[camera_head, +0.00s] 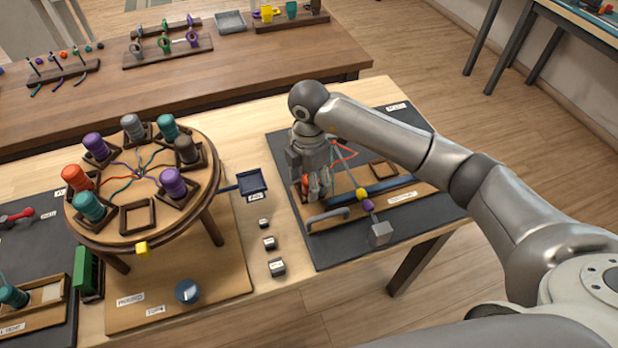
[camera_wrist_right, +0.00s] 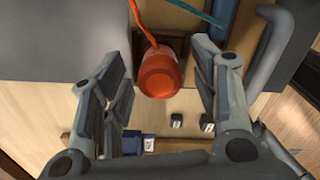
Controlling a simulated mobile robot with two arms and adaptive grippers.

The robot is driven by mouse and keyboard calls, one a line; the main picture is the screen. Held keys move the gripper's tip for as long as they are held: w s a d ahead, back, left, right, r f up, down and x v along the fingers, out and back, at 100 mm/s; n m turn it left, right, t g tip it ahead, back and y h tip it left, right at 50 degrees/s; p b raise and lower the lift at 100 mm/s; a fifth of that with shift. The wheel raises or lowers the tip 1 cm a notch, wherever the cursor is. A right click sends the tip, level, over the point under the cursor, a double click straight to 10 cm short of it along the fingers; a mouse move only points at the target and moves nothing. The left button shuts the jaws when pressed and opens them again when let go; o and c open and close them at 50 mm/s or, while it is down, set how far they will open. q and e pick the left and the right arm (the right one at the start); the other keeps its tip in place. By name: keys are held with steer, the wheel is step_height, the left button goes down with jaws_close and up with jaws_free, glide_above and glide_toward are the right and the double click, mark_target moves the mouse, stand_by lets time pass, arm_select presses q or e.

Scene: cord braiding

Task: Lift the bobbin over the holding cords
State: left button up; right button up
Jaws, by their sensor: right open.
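An orange bobbin (camera_wrist_right: 158,72) sits in the right wrist view between the fingers of my right gripper (camera_wrist_right: 165,62), with visible gaps on both sides. Its orange cord (camera_wrist_right: 146,22) runs off the top of that view. In the head view my right gripper (camera_head: 314,184) points down over the dark mat on the right, largely covering this bobbin. The round braiding stand (camera_head: 130,232) is at left with several bobbins in square holders, including a red one (camera_head: 76,178) and a purple one (camera_head: 173,183). Cords meet at its centre. One front holder (camera_head: 137,217) is empty. My left gripper is out of view.
The dark mat (camera_head: 345,258) also carries an empty square holder (camera_head: 383,170), a blue bar (camera_head: 386,186) and a grey handle (camera_head: 329,217). A small dark blue tray (camera_head: 252,183) and several small labelled blocks (camera_head: 269,243) lie between stand and mat.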

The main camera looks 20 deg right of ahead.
steer(key=shift+r, duration=0.1)
step_height(320, 180, up, 12)
stand_by(0.5)
